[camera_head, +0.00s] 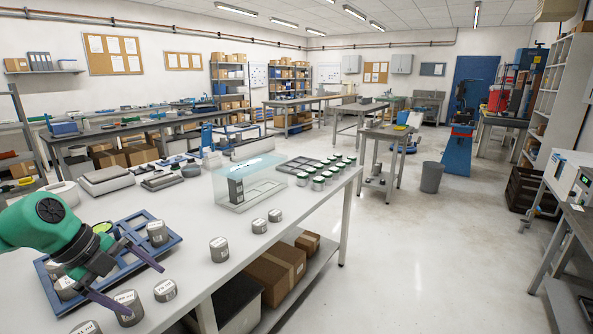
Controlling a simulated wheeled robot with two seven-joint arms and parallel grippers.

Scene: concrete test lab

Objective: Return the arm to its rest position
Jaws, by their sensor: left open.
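My left arm, green with a dark wrist, comes in from the left edge over the near end of the light table (205,285). My left gripper (146,288) is open, with its two dark fingers spread and pointing right. Nothing shows held between them. The lower finger's tip overlaps a labelled grey cylinder (128,318) in the picture; I cannot tell whether they touch. Another grey cylinder (165,291) stands just right of the gap between the fingertips. The arm and gripper partly hide a blue compartment tray (172,238). My right gripper is not in view.
A grey cylinder (157,233) stands in the tray's far right part. More cylinders (219,250) stand along the table's right side. A clear box (222,188) and several green-lidded jars (330,176) are farther back. The floor (410,260) right of the table is clear.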

